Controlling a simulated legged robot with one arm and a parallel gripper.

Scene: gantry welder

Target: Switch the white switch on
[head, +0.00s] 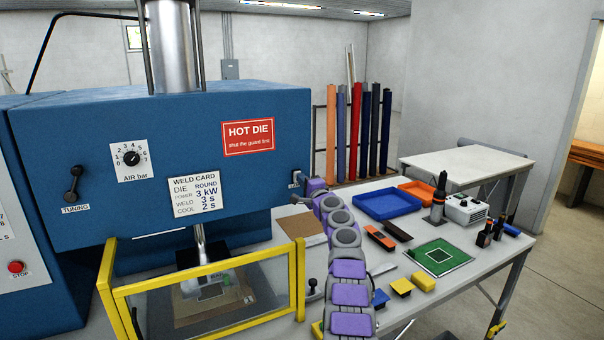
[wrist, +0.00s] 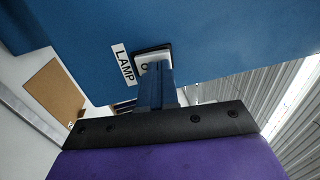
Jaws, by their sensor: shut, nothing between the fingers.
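The white switch (wrist: 146,66) shows in the wrist view on the side of the blue machine (wrist: 215,40), beside a label that reads LAMP (wrist: 123,63). It has a dark surround, and an "O" mark shows on its near part. My gripper (wrist: 159,76) is shut and empty, with its fingertips right in front of the switch, covering part of it. I cannot tell whether the tips touch it or which way it is set. In the head view my gripper (head: 304,181) is at the right edge of the blue machine (head: 100,200); the switch's face is hidden there.
The yellow-framed guard (head: 200,265) stands left of my arm. The work table (head: 470,255) holds a blue tray (head: 388,205), an orange tray (head: 418,190), a green board (head: 438,257) and small tools. Coloured rolls (head: 357,130) stand behind. Aisle floor is clear at right.

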